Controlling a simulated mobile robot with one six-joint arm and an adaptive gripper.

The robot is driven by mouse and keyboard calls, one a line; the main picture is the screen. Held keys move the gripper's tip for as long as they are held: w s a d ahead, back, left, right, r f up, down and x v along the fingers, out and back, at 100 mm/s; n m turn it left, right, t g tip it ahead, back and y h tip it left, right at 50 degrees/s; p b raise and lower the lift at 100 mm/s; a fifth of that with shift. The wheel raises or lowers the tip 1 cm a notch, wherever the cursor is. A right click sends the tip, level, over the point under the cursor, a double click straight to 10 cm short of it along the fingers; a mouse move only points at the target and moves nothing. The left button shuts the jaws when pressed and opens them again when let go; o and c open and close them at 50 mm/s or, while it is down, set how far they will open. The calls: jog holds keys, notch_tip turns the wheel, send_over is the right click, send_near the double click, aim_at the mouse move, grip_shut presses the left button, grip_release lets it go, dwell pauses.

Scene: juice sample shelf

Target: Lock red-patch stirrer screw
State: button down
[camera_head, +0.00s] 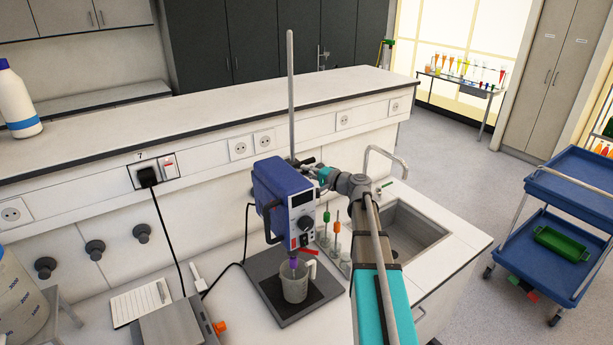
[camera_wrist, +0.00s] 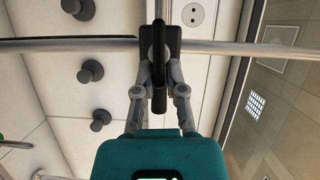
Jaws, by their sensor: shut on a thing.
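The stirrer (camera_head: 284,195) is a blue-purple box with a dark front panel, mounted beside the tall grey stand rod (camera_head: 290,90). In the wrist view, a dark clamp block (camera_wrist: 174,36) sits at the grey rod, and a black screw handle (camera_wrist: 159,98) points toward my gripper. My gripper (camera_head: 309,165) is behind the stirrer's upper right, close to the rod. In the wrist view, my gripper (camera_wrist: 159,90) has its fingers closed around the screw handle. The screw's thread is hidden.
A grey jug (camera_head: 296,284) stands below the stirrer on the dark base plate (camera_head: 265,262). Tubes with orange and green tops (camera_head: 337,228) stand close right. A sink (camera_head: 412,232) with a tap lies beyond. A raised white ledge (camera_head: 200,120) runs behind.

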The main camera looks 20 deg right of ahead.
jog(key=shift+s+a+f+m, duration=0.1)
jog(key=shift+a+f+m, duration=0.1)
jog(key=shift+m, duration=0.2)
jog(key=c, duration=0.7)
grip_release()
jog(key=shift+a+r, duration=0.1)
jog(key=shift+d, duration=0.2)
jog(key=shift+s+d, duration=0.1)
jog(key=shift+d, duration=0.05)
jog(key=v, duration=1.1)
jog(key=shift+s+d, duration=0.15)
jog(key=shift+d, duration=0.05)
